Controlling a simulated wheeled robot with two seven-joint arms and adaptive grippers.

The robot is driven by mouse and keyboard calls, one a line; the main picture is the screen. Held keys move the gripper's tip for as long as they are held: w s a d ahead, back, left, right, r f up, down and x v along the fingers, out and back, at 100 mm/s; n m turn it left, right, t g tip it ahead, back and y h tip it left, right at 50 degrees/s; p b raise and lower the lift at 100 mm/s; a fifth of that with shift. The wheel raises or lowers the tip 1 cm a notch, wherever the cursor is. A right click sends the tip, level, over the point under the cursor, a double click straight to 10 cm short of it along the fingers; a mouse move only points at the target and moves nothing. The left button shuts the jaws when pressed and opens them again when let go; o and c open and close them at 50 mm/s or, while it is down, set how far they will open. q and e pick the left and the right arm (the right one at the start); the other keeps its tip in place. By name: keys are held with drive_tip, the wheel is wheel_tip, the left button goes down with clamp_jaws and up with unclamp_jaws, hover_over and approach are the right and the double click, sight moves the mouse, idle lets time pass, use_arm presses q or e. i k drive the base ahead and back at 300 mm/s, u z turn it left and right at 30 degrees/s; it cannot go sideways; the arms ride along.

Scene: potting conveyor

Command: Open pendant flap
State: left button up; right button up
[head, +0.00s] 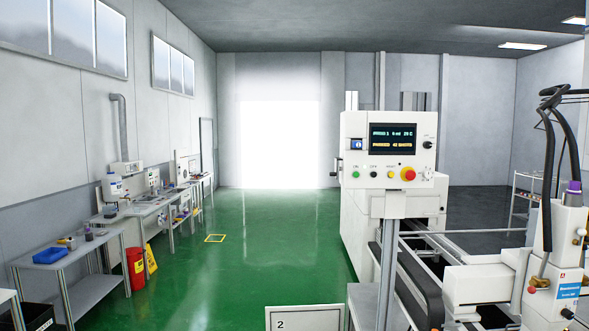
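A white control pendant (388,166) stands right of the middle of the head view, its front turned toward me. It has a dark display (393,138) with lit text and a row of buttons below, including a large red stop button (408,174) on yellow. A small blue-and-white element (356,144) sits left of the display, and a dark handle-like part (338,165) sticks out at the left edge. I cannot tell which part is the flap, or whether it is open. Neither of my grippers is in view.
White conveyor machinery (480,282) with black hoses (547,110) fills the right side. A white panel marked 2 (305,318) stands at the bottom. Benches (68,250) and a red bin (136,268) line the left wall. The green floor (245,265) between is open.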

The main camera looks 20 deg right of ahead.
sight(334, 174)
drive_tip(key=u, duration=0.05)
drive_tip(key=i, duration=0.7)
drive_tip(key=z, duration=0.8)
drive_tip(key=i, duration=0.5)
drive_tip(key=k, duration=0.55)
drive_tip(key=u, duration=1.1)
drive_tip(key=i, duration=0.85)
